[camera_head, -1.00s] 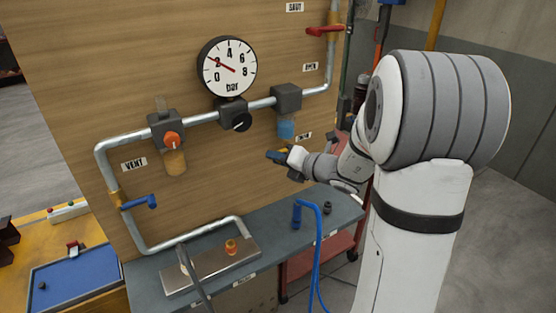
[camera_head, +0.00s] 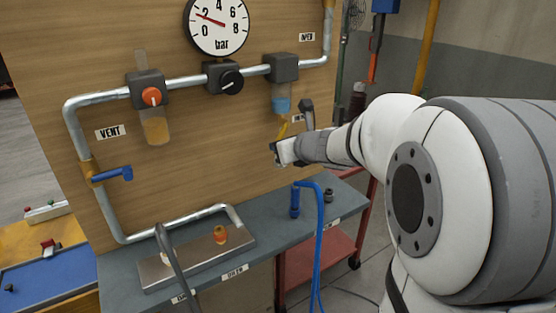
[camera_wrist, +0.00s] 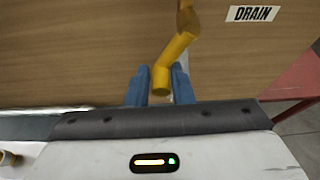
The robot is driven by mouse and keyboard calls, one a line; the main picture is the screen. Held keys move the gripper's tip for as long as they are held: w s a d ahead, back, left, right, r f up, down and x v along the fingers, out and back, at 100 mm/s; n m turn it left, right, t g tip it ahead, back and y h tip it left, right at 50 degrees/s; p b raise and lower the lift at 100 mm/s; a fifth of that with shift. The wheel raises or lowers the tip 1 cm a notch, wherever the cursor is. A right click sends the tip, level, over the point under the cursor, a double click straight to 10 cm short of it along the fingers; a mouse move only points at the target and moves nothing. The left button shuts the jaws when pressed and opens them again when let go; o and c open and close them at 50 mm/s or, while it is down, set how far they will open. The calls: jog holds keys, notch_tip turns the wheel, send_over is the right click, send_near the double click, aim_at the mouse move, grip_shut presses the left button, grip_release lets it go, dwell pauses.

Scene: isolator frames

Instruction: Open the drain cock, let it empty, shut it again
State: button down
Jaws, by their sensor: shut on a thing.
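The drain cock's yellow lever (camera_wrist: 172,62) hangs down at a slant in the wrist view, near the DRAIN label (camera_wrist: 252,14). My gripper (camera_wrist: 160,84) is shut on the lever's lower end, with one blue finger on each side. In the head view the yellow lever (camera_head: 283,130) shows just above my gripper (camera_head: 276,150). The clear bowl (camera_head: 281,101) above it holds some blue liquid. The cock's outlet is not clear in either view.
A gauge (camera_head: 217,26) reads about 2 bar. An orange-knobbed unit (camera_head: 151,96) and a blue-handled valve (camera_head: 112,174) sit to the left on the pipework. The grey bench (camera_head: 262,250) below carries a metal plate and a blue hose (camera_head: 319,235).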

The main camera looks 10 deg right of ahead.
jog(key=n+h+b, duration=0.1)
jog(key=b, duration=0.2)
jog(key=d+n+t+h+b, duration=0.1)
jog(key=n+b, duration=0.1)
jog(key=b, duration=0.1)
jog(key=d+n+b, duration=0.1)
jog(key=b, duration=0.2)
jog(key=shift+w+d+f+t+h, duration=0.2)
jog(key=shift+w+t+h, duration=0.1)
jog(key=shift+w+h, duration=0.1)
jog(key=shift+r+n, duration=0.1)
jog(key=shift+n, duration=0.2)
jog(key=c, duration=1.7)
grip_release()
jog(key=o, duration=0.3)
jog(key=shift+o, duration=0.2)
jog(key=p+v, duration=0.2)
jog(key=v, duration=0.5)
jog(key=shift+s, duration=0.4)
